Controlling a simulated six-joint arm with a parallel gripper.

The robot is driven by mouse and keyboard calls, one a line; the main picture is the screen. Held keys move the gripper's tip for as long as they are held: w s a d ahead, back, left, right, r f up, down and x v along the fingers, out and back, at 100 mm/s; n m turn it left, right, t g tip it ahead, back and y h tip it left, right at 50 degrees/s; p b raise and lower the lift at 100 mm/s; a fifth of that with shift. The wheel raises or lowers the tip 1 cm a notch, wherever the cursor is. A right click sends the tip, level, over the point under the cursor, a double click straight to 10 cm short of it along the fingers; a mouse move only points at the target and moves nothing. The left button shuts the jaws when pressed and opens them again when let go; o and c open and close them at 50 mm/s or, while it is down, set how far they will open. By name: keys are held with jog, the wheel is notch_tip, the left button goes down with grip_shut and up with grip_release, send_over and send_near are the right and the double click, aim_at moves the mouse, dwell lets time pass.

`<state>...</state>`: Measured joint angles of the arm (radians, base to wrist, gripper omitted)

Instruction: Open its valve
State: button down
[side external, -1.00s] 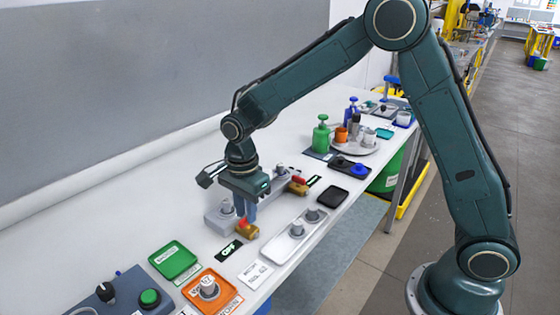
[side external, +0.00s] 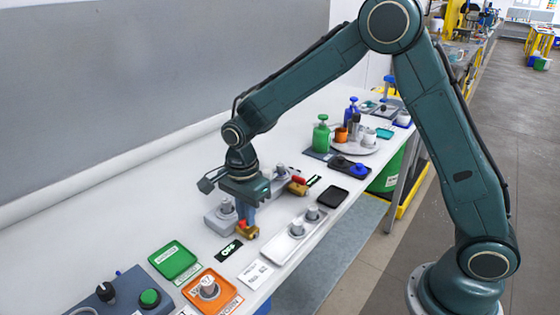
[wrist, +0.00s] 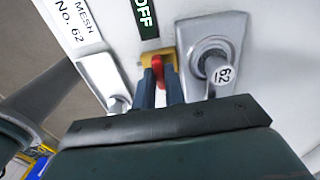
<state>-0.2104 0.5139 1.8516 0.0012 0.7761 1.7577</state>
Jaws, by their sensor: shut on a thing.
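A brass valve (side external: 248,233) with a red handle sits at the front of a grey unit (side external: 221,217) with a metal cylinder on it. In the wrist view the brass body (wrist: 147,60) and the red handle (wrist: 158,69) show between my fingers. My gripper (side external: 246,225) points down over this valve and is shut on the red handle. A black and green OFF label (side external: 230,251) lies in front of this valve; it also shows in the wrist view (wrist: 146,18).
A second brass valve (side external: 298,187) with a red handle lies farther along the bench. A silver tray (side external: 291,246) with two metal cylinders is close on the right. A green tray (side external: 174,260) and an orange tray (side external: 212,291) are nearer the camera. Bare bench lies behind.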

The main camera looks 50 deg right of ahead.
jog(key=shift+n, duration=0.4)
jog(key=n, duration=1.3)
jog(key=shift+n, duration=2)
jog(key=c, duration=1.7)
grip_release()
jog(key=shift+c, duration=0.2)
